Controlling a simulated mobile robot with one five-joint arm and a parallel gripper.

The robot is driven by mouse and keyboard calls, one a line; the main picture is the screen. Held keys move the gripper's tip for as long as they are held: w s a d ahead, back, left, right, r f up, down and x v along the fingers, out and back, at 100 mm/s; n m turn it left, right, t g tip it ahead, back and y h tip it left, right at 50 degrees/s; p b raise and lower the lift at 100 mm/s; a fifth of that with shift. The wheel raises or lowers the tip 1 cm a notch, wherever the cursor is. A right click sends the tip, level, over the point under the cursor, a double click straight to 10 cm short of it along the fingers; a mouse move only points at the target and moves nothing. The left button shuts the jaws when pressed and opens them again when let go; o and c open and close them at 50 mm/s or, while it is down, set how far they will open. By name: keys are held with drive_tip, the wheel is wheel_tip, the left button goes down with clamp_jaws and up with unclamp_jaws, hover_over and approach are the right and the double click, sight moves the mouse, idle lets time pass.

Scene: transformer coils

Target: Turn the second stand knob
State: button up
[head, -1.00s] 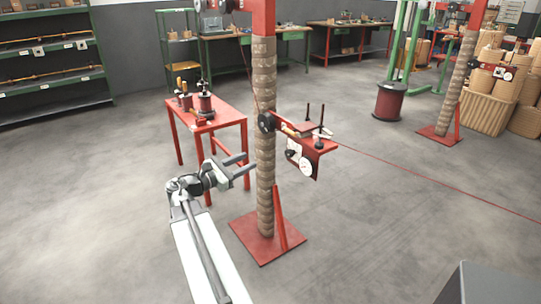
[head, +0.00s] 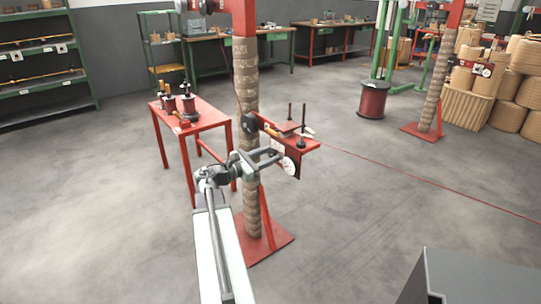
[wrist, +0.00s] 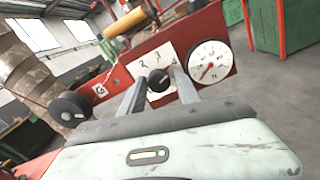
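The nearer red stand has a brown wrapped column (head: 247,110) and a red panel (wrist: 222,30) on its side. In the wrist view a small black knob (wrist: 158,80) sits on a white dial plate (wrist: 152,58) marked with numbers. My gripper (head: 278,154) is at the panel, its two fingers apart. In the wrist view the fingers reach to either side of the knob, and I cannot tell whether they touch it. In the head view my gripper hides the knob. A second, similar stand (head: 436,85) is farther back at right.
A white gauge (wrist: 209,62) with a red needle is right of the dial. A larger black round part (wrist: 70,106) sticks out at left. A red table (head: 205,113) with coils stands left of the column. Grey floor (head: 370,210) is open at right.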

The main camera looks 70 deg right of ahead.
drive_tip(key=shift+d, duration=0.1)
clamp_jaws()
drive_tip(key=shift+s+m, duration=0.1)
drive_tip(key=shift+m, duration=0.5)
unclamp_jaws()
drive_tip(key=v, duration=0.8)
